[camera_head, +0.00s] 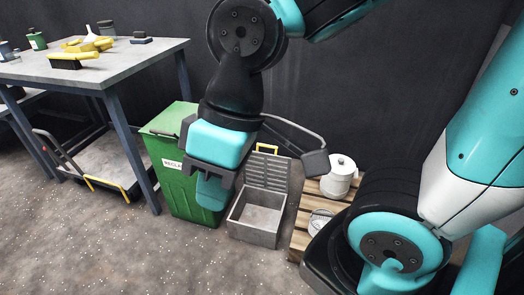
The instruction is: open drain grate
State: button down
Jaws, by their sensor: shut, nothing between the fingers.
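The drain grate (268,172) is a grey slotted panel with a yellow handle (267,147) at its top. It stands raised at the back of a grey open-topped drain box (252,234) on the floor, and the box's inside shows and looks empty. My gripper (212,192) is shut and empty. It points down in front of the green bin, left of the grate in the picture and apparently apart from it. A dark bar on my arm passes in front of the area above the grate.
A green bin (165,165) stands left of the drain box. A wooden pallet (300,238) with a white canister (340,176) stands to its right. A grey workbench (90,70) and a low cart (105,165) are at left. The speckled floor in front is clear.

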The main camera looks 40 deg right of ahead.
aim_at(288, 164)
jog(key=u, duration=1)
jog(key=i, duration=1.1)
jog(key=z, duration=2.65)
jog(key=i, duration=0.5)
jog(key=u, duration=0.05)
